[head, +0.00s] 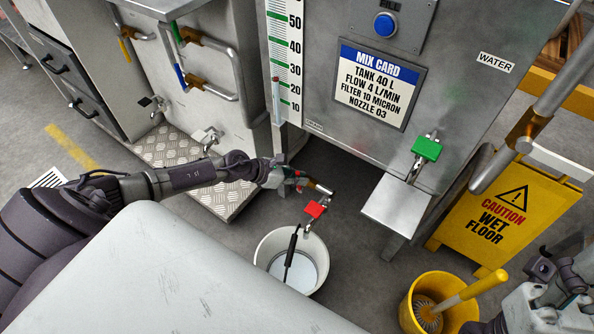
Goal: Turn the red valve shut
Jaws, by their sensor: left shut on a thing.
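The red valve (315,209) shows as a small red block on a metal tap, above a pale bucket (262,252). My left gripper (298,180) reaches in from the left and is shut at the near end of this piece. The gripper hides where they meet, so I cannot tell whether it touches the red block. Parts of my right arm show at the lower right, with dark links around my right gripper (556,275); its fingers are not clear.
A black-handled tool (291,250) leans in the bucket. A green valve (427,148) sits right on the grey tank (462,95), above a metal shelf (397,205). A yellow bucket (407,305) with a brush and a yellow wet-floor sign (455,222) stand at right.

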